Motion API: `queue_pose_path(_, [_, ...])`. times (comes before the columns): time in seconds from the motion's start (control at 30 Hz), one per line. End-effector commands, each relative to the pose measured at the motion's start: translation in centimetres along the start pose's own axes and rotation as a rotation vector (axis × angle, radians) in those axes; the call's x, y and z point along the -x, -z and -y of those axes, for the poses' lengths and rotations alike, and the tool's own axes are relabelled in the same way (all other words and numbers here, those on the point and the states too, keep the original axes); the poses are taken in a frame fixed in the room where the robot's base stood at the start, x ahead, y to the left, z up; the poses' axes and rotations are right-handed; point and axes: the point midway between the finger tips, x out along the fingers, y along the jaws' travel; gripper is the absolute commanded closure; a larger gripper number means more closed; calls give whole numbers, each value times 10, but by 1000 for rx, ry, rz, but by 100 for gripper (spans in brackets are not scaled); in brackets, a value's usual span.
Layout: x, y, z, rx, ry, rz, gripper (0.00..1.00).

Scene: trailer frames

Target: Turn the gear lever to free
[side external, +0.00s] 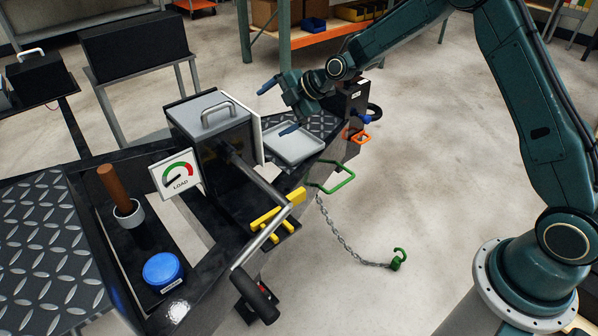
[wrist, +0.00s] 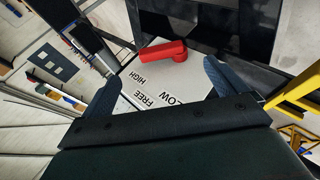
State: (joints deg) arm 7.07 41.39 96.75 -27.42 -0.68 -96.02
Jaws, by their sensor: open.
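The gear lever (wrist: 163,52) is red and sits on a white panel (wrist: 133,68) printed HIGH, FREE and LOW. In the wrist view its arm points left, on the HIGH side, with FREE and LOW lower down. In the side view the panel shows only as a thin white edge (side external: 258,140) on the grey box, and the lever is hidden. My gripper (side external: 279,108) is open and empty, its blue fingertips facing the panel. In the wrist view the open fingers (wrist: 160,87) lie on either side of the lettering, apart from the lever.
A grey box (side external: 208,120) with a top handle stands behind the panel. A grey tray (side external: 296,148) lies below my gripper. A long crank handle (side external: 262,290), yellow bars (side external: 270,226), a LOAD gauge (side external: 176,174) and a blue button (side external: 162,270) are nearer the camera. A chain (side external: 343,238) hangs from the trailer.

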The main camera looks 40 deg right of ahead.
Motion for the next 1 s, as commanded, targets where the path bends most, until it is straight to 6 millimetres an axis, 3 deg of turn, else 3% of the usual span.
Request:
queue_pose_path(0.7, [-91,0,1,0,1,0,3])
queue_pose_path(1.0, [-116,1,1,0,1,-1,3])
